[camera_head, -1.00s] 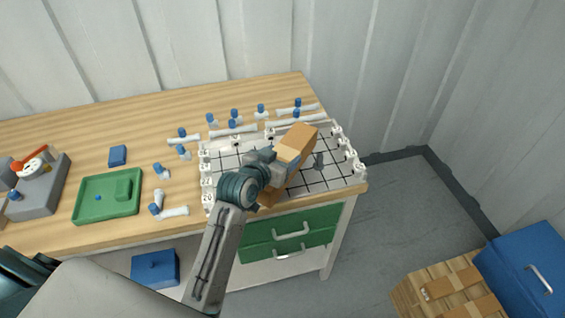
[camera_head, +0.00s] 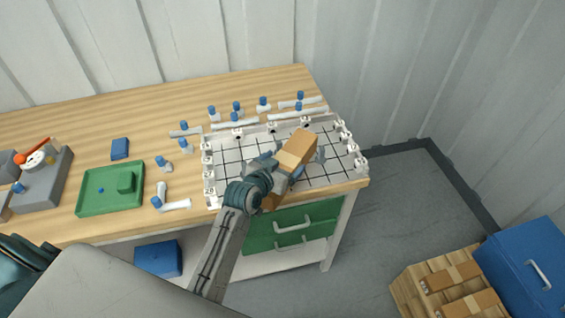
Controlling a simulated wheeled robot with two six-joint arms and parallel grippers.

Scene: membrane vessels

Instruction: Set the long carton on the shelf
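The long carton (camera_head: 297,149) is a brown box, tilted over the gridded white rack at the right end of the wooden bench. I cannot tell whether the carton touches the grid. A white lower shelf (camera_head: 291,268) lies under the bench, beneath a green drawer.
Several blue-capped white vessels (camera_head: 235,124) lie behind and left of the rack. A green tray (camera_head: 108,209), small blue box (camera_head: 120,148) and grey device (camera_head: 43,190) stand further left. A blue box (camera_head: 158,259) sits underneath. A wooden crate (camera_head: 408,291) with brown cartons and a blue cabinet (camera_head: 530,268) stand right.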

